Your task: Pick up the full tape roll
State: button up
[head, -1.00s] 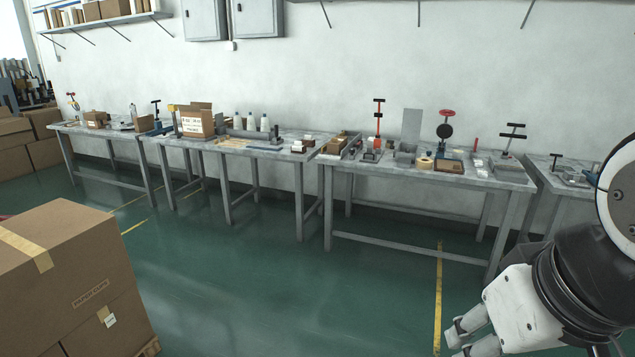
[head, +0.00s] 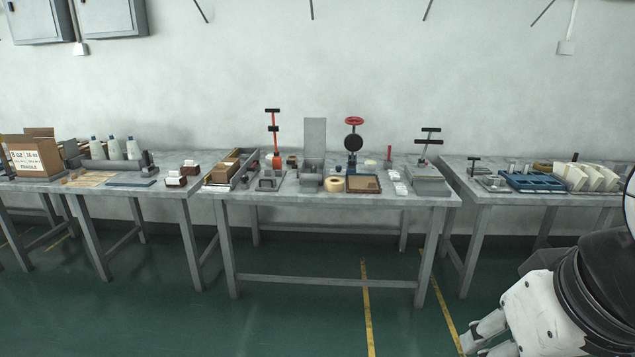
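A tan tape roll (head: 334,184) lies on the front part of the middle grey table (head: 290,196), between a grey metal holder and a brown tray. It is small in the head view, and I cannot tell how full it is. My gripper (head: 478,345) is at the lower right of the head view, far in front of the table and well apart from the roll. Its fingers are small and partly cut off by the bottom edge, so I cannot tell how far they are apart.
Beside the roll stand a grey holder with an upright plate (head: 314,150), a brown tray (head: 363,184) and a press with a red handwheel (head: 354,140). Other tables adjoin left and right; the right one holds a blue tray (head: 533,182). The green floor (head: 300,325) ahead is clear.

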aim_at(332, 185)
jog(key=i+z, duration=0.1)
jog(key=i, duration=0.85)
jog(key=i+j+z, duration=0.1)
jog(key=i, duration=0.85)
jog(key=i+l+u, duration=0.35)
jog(key=i+l, duration=0.35)
jog(key=i+l+u, duration=0.35)
jog(key=i+l, duration=0.45)
jog(key=l, duration=0.15)
